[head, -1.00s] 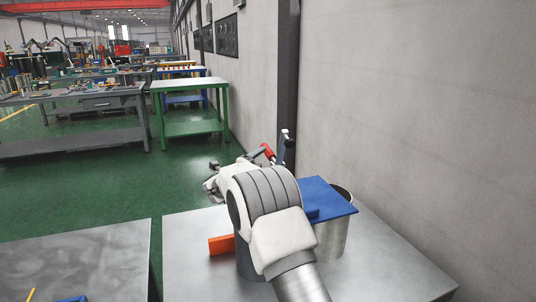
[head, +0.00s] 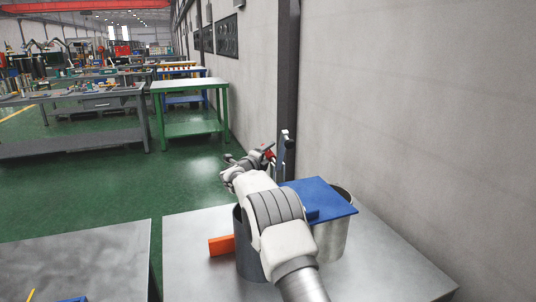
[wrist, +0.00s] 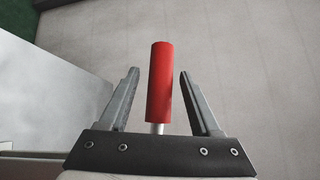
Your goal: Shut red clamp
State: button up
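The red clamp handle (wrist: 160,82) stands between the two fingers of my gripper (wrist: 158,90) in the wrist view. The fingers are open, with a gap on each side of the red grip. Its thin metal rod shows below the grip. In the head view a small part of the red handle (head: 268,154) shows beyond my arm, beside an upright metal clamp part (head: 284,150). My arm hides most of the clamp and its base there. My fingers are too small and partly hidden to tell in the head view.
A blue plate (head: 325,195) lies across metal cylinders, one of them a grey cylinder (head: 331,238), on the metal table (head: 390,270). An orange block (head: 220,245) sticks out left of the dark cylinder. The wall and a dark post (head: 288,70) stand close behind.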

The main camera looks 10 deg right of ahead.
grip_shut()
dwell(1.3)
